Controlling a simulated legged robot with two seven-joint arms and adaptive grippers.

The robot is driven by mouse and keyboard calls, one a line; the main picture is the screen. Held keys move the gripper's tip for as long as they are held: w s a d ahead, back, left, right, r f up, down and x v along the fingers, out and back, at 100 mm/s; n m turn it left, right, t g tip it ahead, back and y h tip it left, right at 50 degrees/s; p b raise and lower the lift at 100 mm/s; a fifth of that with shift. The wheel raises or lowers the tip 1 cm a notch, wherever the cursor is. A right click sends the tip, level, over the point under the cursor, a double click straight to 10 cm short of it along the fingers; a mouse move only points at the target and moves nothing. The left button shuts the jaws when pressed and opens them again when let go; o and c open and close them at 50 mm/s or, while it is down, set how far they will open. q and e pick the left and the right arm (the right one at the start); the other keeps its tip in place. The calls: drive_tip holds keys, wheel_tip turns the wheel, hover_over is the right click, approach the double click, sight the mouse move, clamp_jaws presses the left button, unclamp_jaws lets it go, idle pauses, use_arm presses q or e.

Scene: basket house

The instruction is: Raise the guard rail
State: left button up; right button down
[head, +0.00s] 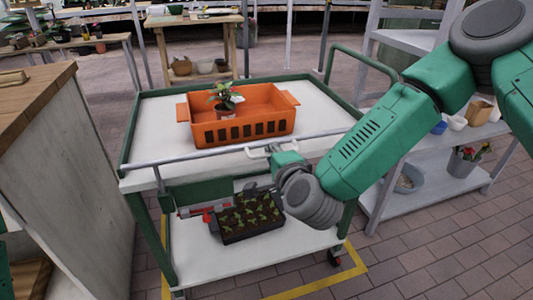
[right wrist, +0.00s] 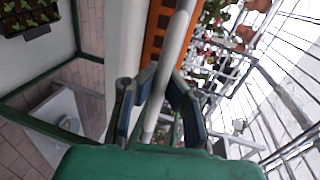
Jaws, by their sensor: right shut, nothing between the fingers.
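The guard rail (head: 215,152) is a thin grey bar along the near side of the green-framed cart, at about the height of its white top (head: 155,130). A pale handle-like piece (head: 253,152) shows at its middle. My right gripper (head: 273,150) is at that middle part, reached from the right and below. In the right wrist view the rail (right wrist: 178,40) runs between the converging fingers (right wrist: 162,76) as pictured. The right gripper is shut with nothing held; exact contact with the rail is unclear. My left gripper is out of view.
An orange crate (head: 240,130) with a potted plant (head: 225,100) stands on the cart top. A black seedling tray (head: 247,220) sits on the lower shelf. A wooden-topped cabinet (head: 35,95) stands at left, a shelf rack (head: 440,195) at right.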

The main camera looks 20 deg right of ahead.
drive_tip(key=shift+d, duration=0.45)
drive_tip(key=c, duration=2)
unclamp_jaws()
drive_tip(key=shift+r, duration=0.1)
drive_tip(key=o, duration=0.4)
drive_tip(key=shift+s+d+r, duration=0.1)
drive_tip(key=shift+s+d, duration=0.2)
drive_tip(key=shift+d, duration=0.1)
drive_tip(key=shift+a, duration=0.15)
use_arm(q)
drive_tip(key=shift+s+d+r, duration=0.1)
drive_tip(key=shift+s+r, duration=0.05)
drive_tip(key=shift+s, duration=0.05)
use_arm(e)
drive_tip(key=v, duration=1.1)
drive_tip(key=shift+s, duration=0.35)
